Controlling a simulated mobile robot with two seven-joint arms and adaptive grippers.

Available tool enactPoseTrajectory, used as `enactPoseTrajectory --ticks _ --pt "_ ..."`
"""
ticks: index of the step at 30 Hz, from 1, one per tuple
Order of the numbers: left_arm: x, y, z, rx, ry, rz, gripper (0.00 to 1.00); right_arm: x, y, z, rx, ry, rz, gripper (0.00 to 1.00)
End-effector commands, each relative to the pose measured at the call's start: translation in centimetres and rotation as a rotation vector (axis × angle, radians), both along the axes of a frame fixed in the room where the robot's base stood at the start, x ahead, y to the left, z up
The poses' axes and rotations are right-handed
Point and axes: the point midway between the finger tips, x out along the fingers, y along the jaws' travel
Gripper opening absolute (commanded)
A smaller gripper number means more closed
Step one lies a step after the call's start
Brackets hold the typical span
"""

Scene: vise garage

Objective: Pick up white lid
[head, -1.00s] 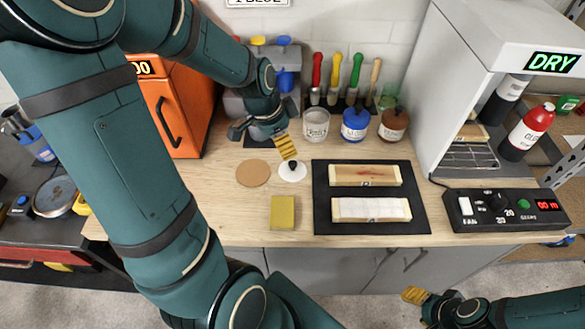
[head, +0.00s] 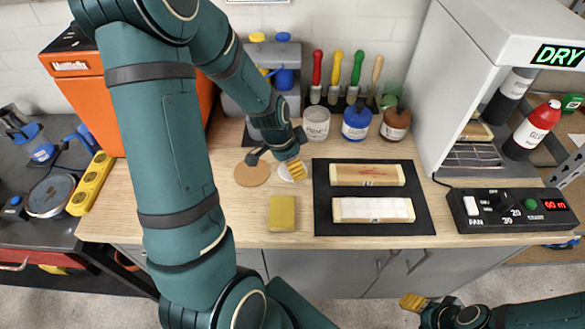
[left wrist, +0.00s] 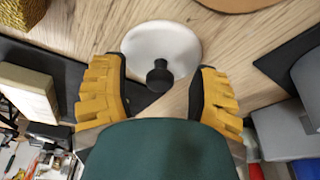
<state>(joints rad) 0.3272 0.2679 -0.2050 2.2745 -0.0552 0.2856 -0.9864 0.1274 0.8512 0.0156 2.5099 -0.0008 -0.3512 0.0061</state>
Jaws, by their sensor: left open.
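The white lid (left wrist: 165,48) is a round disc with a black knob (left wrist: 159,76). It lies on the wooden bench. In the head view the lid (head: 286,172) is partly hidden by my left gripper (head: 296,168), which is just above it. In the left wrist view my left gripper (left wrist: 158,92) is open, its yellow fingers on either side of the knob and apart from it. My right gripper (head: 412,302) is low at the front of the bench, at the bottom of the head view; its finger gap is not clear.
A round brown disc (head: 252,173) lies left of the lid, and a yellow block (head: 282,213) lies in front. A black mat (head: 322,190) with two wooden blocks is on the right. A glass jar (head: 316,124) and labelled jars (head: 356,122) stand behind.

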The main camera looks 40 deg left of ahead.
Motion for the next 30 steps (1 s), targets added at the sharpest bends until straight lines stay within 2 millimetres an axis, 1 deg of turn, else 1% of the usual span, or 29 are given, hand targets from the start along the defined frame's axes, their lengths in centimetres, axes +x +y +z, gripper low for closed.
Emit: enactPoseTrajectory --ticks 3,4,5,6,8,9,10,20,23,26,30 --pt "0.0 0.0 0.1 0.0 0.0 0.0 0.61 0.0 0.0 0.0 0.0 0.0 0.0 0.53" --pt "0.0 0.0 0.1 0.0 0.0 0.0 0.63 0.0 0.0 0.0 0.0 0.0 0.0 0.53" --pt "0.0 0.0 0.1 0.0 0.0 0.0 0.53 0.0 0.0 0.0 0.0 0.0 0.0 0.53" --pt "0.0 0.0 0.1 0.0 0.0 0.0 0.39 0.0 0.0 0.0 0.0 0.0 0.0 0.53" --pt "0.0 0.0 0.1 0.0 0.0 0.0 0.18 0.0 0.0 0.0 0.0 0.0 0.0 0.53" --pt "0.0 0.0 0.1 0.0 0.0 0.0 0.04 0.0 0.0 0.0 0.0 0.0 0.0 0.53" --pt "0.0 0.0 0.1 0.0 0.0 0.0 0.0 0.0 0.0 0.0 0.0 0.0 0.0 0.53" --pt "0.0 0.0 0.1 0.0 0.0 0.0 0.0 0.0 0.0 0.0 0.0 0.0 0.0 0.53" --pt "0.0 0.0 0.5 0.0 0.0 -0.001 0.0 0.0 0.0 0.2 0.0 -0.001 0.0 0.53" --pt "0.1 0.0 1.8 0.001 -0.004 0.0 0.0 0.1 0.0 0.6 0.0 -0.002 -0.002 0.53" --pt "0.1 0.0 4.5 0.001 -0.005 -0.001 0.0 0.3 -0.1 1.3 -0.002 -0.007 -0.006 0.53"
